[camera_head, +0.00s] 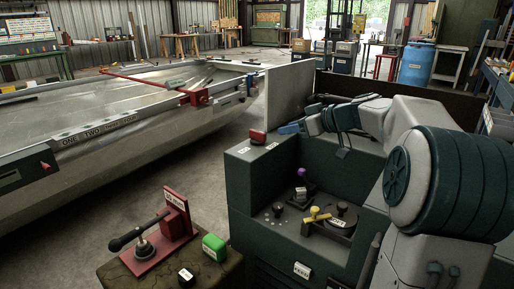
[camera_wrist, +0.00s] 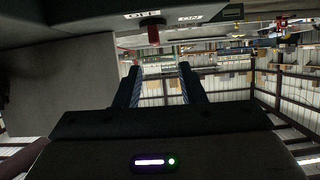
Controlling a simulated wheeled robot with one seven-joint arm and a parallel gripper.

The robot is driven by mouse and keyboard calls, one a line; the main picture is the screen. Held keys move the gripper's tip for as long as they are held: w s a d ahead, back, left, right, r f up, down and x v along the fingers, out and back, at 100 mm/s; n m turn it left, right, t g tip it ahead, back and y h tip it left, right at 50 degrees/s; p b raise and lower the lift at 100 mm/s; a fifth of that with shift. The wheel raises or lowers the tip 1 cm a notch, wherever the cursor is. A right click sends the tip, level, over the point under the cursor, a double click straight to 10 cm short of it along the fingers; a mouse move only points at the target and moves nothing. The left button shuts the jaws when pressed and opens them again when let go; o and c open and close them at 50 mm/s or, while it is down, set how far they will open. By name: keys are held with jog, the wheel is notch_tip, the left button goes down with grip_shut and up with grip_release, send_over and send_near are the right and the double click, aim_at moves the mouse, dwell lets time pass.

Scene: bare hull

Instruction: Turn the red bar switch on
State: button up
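The red bar switch (camera_head: 257,136) sits on the top front edge of a dark green cabinet, with a small white label on either side below it. In the wrist view the red bar (camera_wrist: 153,33) shows at the top, nearer the OFF label (camera_wrist: 142,14) than the ON label (camera_wrist: 190,18). My gripper (camera_head: 284,128) is just to the right of the switch in the head view, apart from it. In the wrist view my gripper (camera_wrist: 160,67) has its two fingers spread with nothing between them.
The dark green cabinet (camera_head: 240,190) has a recess with a purple knob (camera_head: 300,173) and a yellow handle (camera_head: 316,214). A grey upright panel (camera_head: 288,95) stands behind. A red lever stand (camera_head: 165,240) and a green box (camera_head: 214,246) are at lower left.

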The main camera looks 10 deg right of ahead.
aim_at(260, 132)
jog(key=x, duration=0.9)
jog(key=b+x, duration=0.1)
jog(key=x, duration=0.3)
jog(key=shift+w, duration=0.65)
grip_shut()
